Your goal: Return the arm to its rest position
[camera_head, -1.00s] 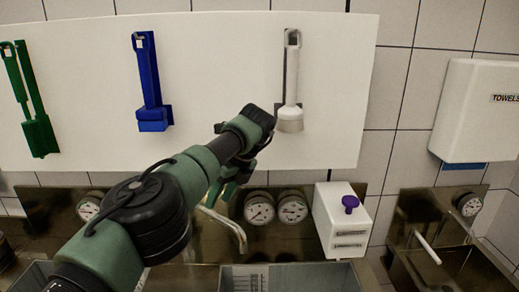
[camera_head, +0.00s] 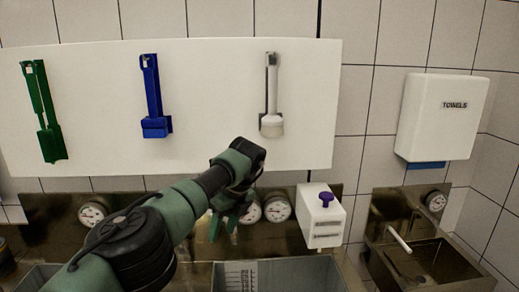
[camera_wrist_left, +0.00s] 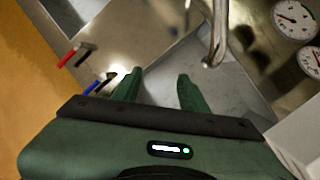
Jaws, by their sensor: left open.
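My left arm (camera_head: 185,205) reaches up from the lower left in the head view, in front of the steel sink wall. Its left gripper (camera_head: 228,226) points down, partly hidden by the wrist. In the left wrist view its two green fingers (camera_wrist_left: 158,88) stand apart with nothing between them, above a steel basin. My right gripper is not in view.
A white board carries a green brush (camera_head: 45,112), a blue brush (camera_head: 153,98) and a white brush (camera_head: 271,98). A white dispenser (camera_head: 321,218) with a purple knob stands right of the gripper. Gauges (camera_head: 277,210), a tap (camera_wrist_left: 216,35), a towel box (camera_head: 442,118) and a right-hand sink (camera_head: 435,262) are near.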

